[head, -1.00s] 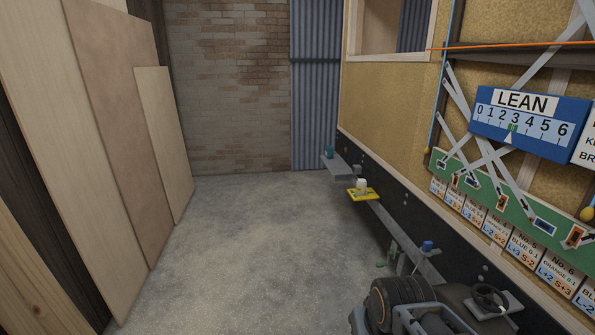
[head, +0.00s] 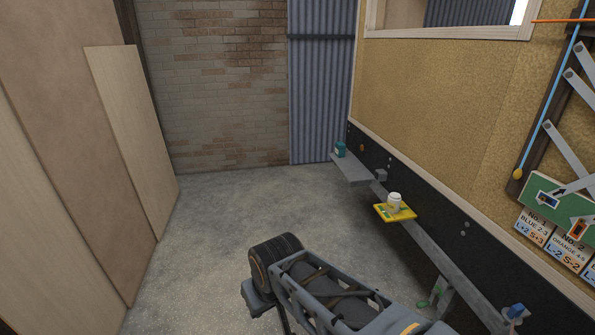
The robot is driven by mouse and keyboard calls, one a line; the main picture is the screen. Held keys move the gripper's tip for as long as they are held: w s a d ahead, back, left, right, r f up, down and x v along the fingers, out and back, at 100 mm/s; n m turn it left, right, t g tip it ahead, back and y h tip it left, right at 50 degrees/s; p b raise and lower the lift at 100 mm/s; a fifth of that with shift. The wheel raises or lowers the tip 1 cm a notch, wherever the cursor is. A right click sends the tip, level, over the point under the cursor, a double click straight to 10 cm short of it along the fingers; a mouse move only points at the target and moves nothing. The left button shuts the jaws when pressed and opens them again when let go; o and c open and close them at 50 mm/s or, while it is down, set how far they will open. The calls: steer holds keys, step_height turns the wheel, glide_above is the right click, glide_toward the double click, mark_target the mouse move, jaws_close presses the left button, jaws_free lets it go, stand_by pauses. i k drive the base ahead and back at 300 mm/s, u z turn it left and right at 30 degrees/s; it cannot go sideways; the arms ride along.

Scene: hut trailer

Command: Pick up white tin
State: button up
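The white tin (head: 394,200) stands upright on a yellow tray or card (head: 383,211) on the narrow ledge along the right wall. It is small in the head view and nothing covers it. My arm lies in the lower middle of the view, nearer to me than the tin and apart from it. My gripper's fingertips cannot be made out, so its opening does not show.
A teal tin (head: 340,150) stands on a grey shelf (head: 352,170) farther back. A blue item (head: 515,311) and a green item (head: 436,290) are by the near ledge. Wood panels (head: 132,140) lean at left. The concrete floor (head: 225,215) between is clear.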

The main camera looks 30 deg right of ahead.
mark_target(394, 199)
steer(key=z, duration=0.05)
steer(key=i, duration=2)
steer(key=z, duration=1.35)
steer(key=i, duration=1.1)
steer(key=z, duration=1.35)
steer(key=i, duration=0.35)
steer(key=z, duration=0.1)
